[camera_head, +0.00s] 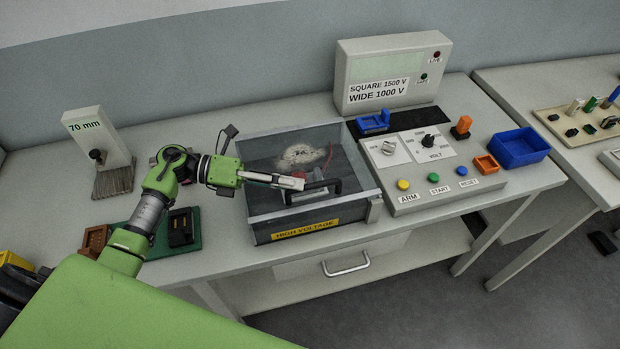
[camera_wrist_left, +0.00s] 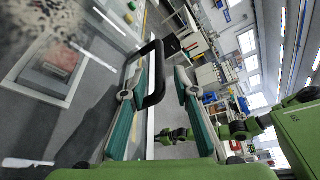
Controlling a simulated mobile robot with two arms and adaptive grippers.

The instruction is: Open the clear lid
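The clear lid (camera_head: 262,155) lies shut on the grey box (camera_head: 262,226) with the yellow HIGH VOLTAGE label. Its black handle (camera_head: 312,193) is at the lid's front edge. My left gripper (camera_head: 301,181) reaches in from the left to the handle. In the left wrist view the handle (camera_wrist_left: 155,75) stands between the two fingers of my left gripper (camera_wrist_left: 155,84). The fingers are apart, with a gap beside the bar. My right gripper (camera_wrist_left: 172,136) shows small in the left wrist view; its opening is unclear.
The control panel (camera_head: 425,165) with its knobs and buttons stands right of the box. At the left are the 70 mm gauge (camera_head: 97,140) and a green board (camera_head: 192,241).

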